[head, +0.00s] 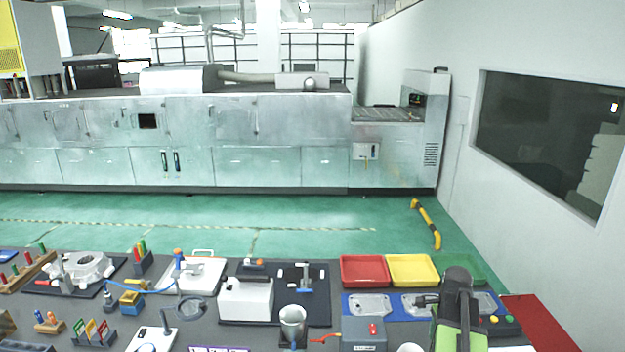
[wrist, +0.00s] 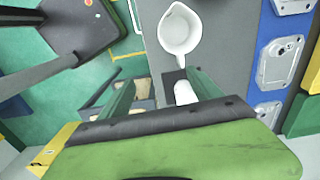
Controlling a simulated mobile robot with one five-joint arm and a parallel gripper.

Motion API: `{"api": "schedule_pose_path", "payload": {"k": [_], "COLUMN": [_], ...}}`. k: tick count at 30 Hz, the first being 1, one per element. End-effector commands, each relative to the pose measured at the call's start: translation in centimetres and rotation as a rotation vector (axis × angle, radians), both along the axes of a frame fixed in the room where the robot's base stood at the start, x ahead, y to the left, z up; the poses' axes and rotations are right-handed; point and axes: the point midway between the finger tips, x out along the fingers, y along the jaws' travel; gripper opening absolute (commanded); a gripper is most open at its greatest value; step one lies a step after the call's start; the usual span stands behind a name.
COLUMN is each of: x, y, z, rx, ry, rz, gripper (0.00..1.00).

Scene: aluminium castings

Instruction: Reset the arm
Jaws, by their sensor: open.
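My gripper (wrist: 158,80) shows in the wrist view with its two dark green fingers spread apart and nothing held between them. A white cylindrical object (wrist: 184,92) shows beside the right finger and is partly hidden by it. A pale jug (wrist: 180,28) stands on the grey table past the fingertips. In the head view my green and black arm rises at the lower right, over the table's right part; I cannot make out the fingers there.
The dark table holds a red tray (head: 364,270), a yellow tray (head: 412,269), metal castings on blue mats (head: 350,305), a metal cup (head: 292,322) and a white box (head: 246,300). A wall with a window (head: 550,135) is at right.

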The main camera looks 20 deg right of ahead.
Motion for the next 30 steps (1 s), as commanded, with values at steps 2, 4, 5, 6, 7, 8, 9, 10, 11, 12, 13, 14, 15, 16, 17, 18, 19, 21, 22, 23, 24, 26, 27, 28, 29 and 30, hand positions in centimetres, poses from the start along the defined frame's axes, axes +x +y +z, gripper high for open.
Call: {"api": "schedule_pose_path", "payload": {"k": [2,4,5,6,7,8,9,10,11,12,13,14,15,16,17,18,19,21,22,23,24,26,27,28,29,30], "x": [2.5,4.9,5.8,7.0,7.7,8.2,8.8,9.1,9.2,9.4,9.4,9.3,9.1,8.9,8.6,8.1,7.8,7.2,7.1,6.9,6.8,6.8,6.9,6.9,6.9,6.9], "y": [4.1,8.6,10.9,14.1,16.5,18.8,21.7,23.8,25.8,28.2,29.9,31.5,33.5,35.0,36.4,38.1,38.8,39.0,38.9,38.9,38.9,38.8,38.8,38.8,38.6,38.4], "z": [-1.3,-2.2,-2.7,-3.3,-3.7,-4.1,-4.6,-4.9,-5.2,-5.6,-5.8,-6.0,-6.4,-6.6,-6.8,-7.1,-7.1,-6.9,-6.8,-6.8,-6.8,-6.8,-6.8,-6.8,-6.8,-6.8], "rx": [0.0,0.0,0.0,0.0,0.0,0.0,0.001,0.001,0.001,0.001,0.001,0.001,0.001,0.001,0.001,0.002,0.002,0.001,0.001,0.002,0.002,0.002,0.002,0.002,0.002,0.002], "ry": [0.0,0.0,0.0,0.0,0.0,0.0,0.0,0.0,0.0,0.0,0.0,0.0,0.001,0.001,0.001,0.001,0.001,0.001,0.001,0.001,0.001,0.001,0.001,0.001,0.001,0.001], "rz": [0.081,0.18,0.236,0.32,0.388,0.457,0.549,0.618,0.687,0.78,0.847,0.915,1.008,1.081,1.16,1.273,1.347,1.486,1.537,1.588,1.65,1.732,1.775,1.801,1.821,1.839], "gripper": [0.74,0.74,0.74,0.74,0.74,0.74,0.74,0.74,0.74,0.74,0.74,0.74,0.74,0.74,0.74,0.74,0.74,0.74,0.74,0.74,0.74,0.74,0.74,0.74,0.74,0.74]}}
